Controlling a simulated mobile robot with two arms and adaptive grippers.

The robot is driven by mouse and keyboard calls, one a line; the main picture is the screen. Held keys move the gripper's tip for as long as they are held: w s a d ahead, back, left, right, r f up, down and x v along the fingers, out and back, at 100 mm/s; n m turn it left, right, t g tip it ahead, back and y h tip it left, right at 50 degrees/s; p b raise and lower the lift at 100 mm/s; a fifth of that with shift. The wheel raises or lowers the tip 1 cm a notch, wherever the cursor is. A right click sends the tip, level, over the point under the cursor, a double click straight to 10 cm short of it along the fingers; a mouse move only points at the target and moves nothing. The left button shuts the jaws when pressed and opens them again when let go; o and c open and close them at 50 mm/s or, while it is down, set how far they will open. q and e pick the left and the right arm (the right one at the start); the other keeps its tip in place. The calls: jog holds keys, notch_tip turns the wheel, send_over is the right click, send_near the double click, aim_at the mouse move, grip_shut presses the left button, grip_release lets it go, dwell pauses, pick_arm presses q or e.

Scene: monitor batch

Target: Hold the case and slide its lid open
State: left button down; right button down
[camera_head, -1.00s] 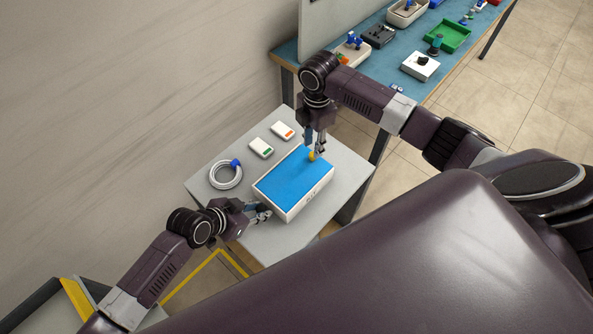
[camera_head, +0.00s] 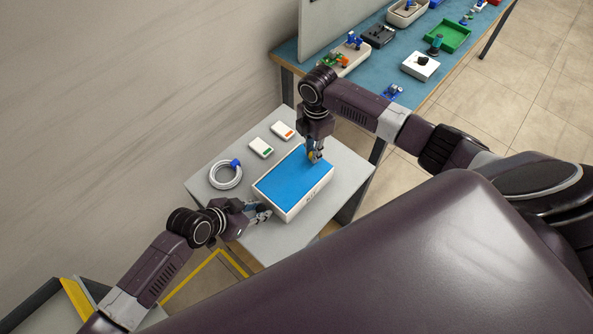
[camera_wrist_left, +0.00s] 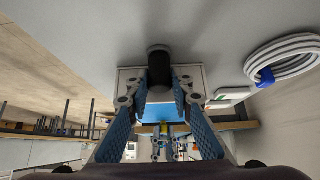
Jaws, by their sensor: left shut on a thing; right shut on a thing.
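The white case (camera_head: 291,211) with its flat blue lid (camera_head: 288,180) lies on the small grey table, and the lid covers its top. My right gripper (camera_head: 314,157) is shut on the yellow knob (camera_head: 311,155) at the lid's far right end; the fingers hide part of the knob. My left gripper (camera_head: 262,211) is at the case's near left end, shut on a dark round handle (camera_wrist_left: 159,68), which shows between its blue-padded fingers in the left wrist view. The case (camera_wrist_left: 127,77) shows behind that handle.
A coiled white cable (camera_head: 225,187) with a blue tie and two small white boxes, one orange-marked (camera_head: 282,131) and one green-marked (camera_head: 261,148), lie beside the case near the wall. A blue-topped workbench (camera_head: 398,87) with several items stands beyond. The table's right corner is clear.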

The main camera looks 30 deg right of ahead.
jog(key=w+d, duration=0.2)
jog(key=d, duration=0.6)
jog(key=w+d, duration=0.3)
jog(key=d, duration=0.5)
jog(key=shift+w, duration=0.3)
dwell(1.7)
jog(key=shift+w+d+r, duration=0.1)
jog(key=shift+d, duration=0.2)
dwell(0.4)
jog(key=c, duration=1.7)
grip_release()
jog(key=shift+c, duration=0.2)
notch_tip(320, 180, up, 12)
